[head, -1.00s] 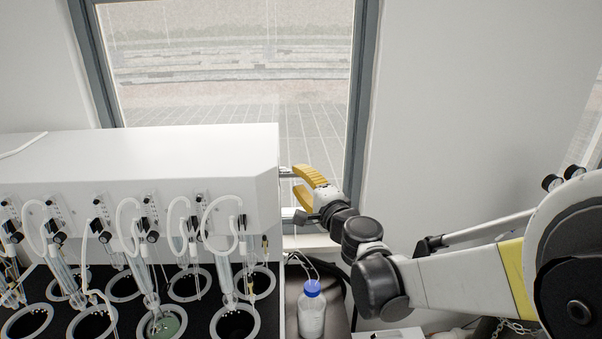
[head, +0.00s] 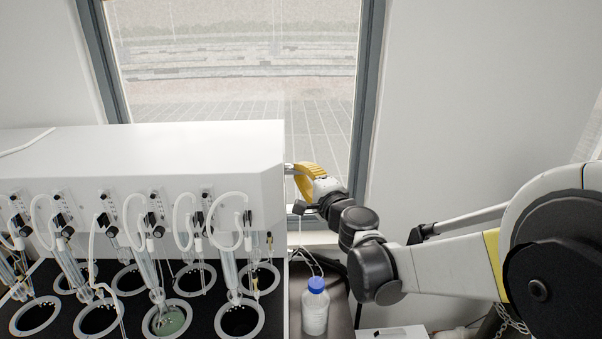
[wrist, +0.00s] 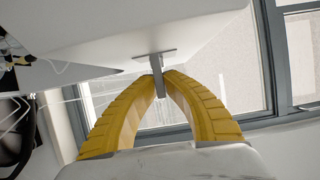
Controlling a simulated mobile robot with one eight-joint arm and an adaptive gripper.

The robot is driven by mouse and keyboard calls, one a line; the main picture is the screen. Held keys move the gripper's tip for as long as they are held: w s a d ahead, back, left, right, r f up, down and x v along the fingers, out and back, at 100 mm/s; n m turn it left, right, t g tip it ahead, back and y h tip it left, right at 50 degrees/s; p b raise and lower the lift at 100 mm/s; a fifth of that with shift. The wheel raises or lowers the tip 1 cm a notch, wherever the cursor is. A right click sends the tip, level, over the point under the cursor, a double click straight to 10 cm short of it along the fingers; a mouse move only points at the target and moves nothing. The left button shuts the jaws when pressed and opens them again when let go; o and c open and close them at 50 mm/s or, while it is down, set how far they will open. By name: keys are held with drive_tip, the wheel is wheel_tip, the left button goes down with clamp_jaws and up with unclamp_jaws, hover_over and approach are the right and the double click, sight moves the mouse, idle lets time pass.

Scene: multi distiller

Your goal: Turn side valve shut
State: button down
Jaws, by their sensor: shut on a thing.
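The side valve (wrist: 157,67) is a small grey metal handle on the right side wall of the white distiller housing (head: 150,155). In the wrist view its flat bar stands out from the wall between my gripper's fingertips. My gripper (wrist: 162,82) has two yellow ribbed fingers, and their tips are closed on the valve handle. In the head view my gripper (head: 293,172) reaches the housing's right side from the right. The valve is mostly hidden there by the housing and the fingers.
Several glass tubes with white hoses hang along the housing's front, above round black wells (head: 240,320). A blue-capped bottle (head: 315,310) stands below my gripper, right of the distiller. A window (head: 240,60) and white wall lie behind.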

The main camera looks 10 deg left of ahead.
drive_tip(key=shift+f, duration=0.1)
drive_tip(key=m+t+b, duration=0.1)
drive_tip(key=m+b, duration=0.2)
drive_tip(key=f+m+t+b, duration=0.1)
drive_tip(key=m+b, duration=0.2)
drive_tip(key=b, duration=0.1)
drive_tip(key=a+f+m+t+b, duration=0.1)
drive_tip(key=m+b, duration=0.2)
drive_tip(key=b, duration=0.1)
drive_tip(key=shift+s+f+t, duration=0.1)
drive_tip(key=shift+f+t, duration=0.1)
drive_tip(key=shift+t, duration=0.1)
drive_tip(key=shift+r+m, duration=0.1)
drive_tip(key=shift+m, duration=0.3)
drive_tip(key=c, duration=1.5)
unclamp_jaws()
drive_tip(key=shift+d, duration=0.1)
drive_tip(key=v, duration=0.8)
